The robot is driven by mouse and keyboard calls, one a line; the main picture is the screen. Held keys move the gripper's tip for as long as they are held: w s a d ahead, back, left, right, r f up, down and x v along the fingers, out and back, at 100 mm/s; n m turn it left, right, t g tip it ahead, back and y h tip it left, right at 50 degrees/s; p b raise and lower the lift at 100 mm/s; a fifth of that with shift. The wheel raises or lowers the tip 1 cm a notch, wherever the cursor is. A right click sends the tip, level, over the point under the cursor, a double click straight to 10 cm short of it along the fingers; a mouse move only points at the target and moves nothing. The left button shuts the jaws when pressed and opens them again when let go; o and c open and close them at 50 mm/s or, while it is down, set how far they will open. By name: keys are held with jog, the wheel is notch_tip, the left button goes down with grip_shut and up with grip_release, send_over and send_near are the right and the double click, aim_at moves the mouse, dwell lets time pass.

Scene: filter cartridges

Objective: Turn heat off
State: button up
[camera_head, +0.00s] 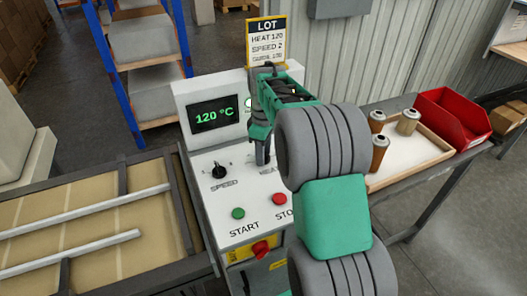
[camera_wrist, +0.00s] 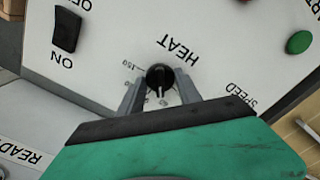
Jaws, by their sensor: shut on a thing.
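The black HEAT knob (camera_wrist: 159,75) sits on the white control panel (camera_head: 214,172), with its printed label just above it in the wrist view. My gripper (camera_wrist: 160,92) is shut on the knob, one grey finger on each side. The knob's pale pointer line faces my palm in the wrist view; most of the dial marks are hidden. In the head view my gripper (camera_head: 262,160) comes down over the HEAT dial and hides the knob. The green display (camera_head: 214,116) reads 120 °C.
The SPEED knob (camera_head: 219,171), green START button (camera_head: 238,213) and red STOP button (camera_head: 279,199) are close by. A black ON/OFF rocker switch (camera_wrist: 67,29) shows in the wrist view. A LOT sign (camera_head: 266,41) stands behind. A tray (camera_head: 440,156) with cartridges is at right.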

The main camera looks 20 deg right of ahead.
jog(key=n, duration=0.4)
jog(key=shift+r+n, duration=0.1)
jog(key=shift+n, duration=0.2)
jog(key=n, duration=0.4)
jog(key=shift+p, duration=0.35)
jog(key=shift+n, duration=0.3)
jog(key=o, duration=1.4)
jog(key=shift+c, duration=0.2)
notch_tip(320, 180, up, 8)
jog(key=shift+f+b, duration=0.15)
jog(key=shift+b, duration=0.25)
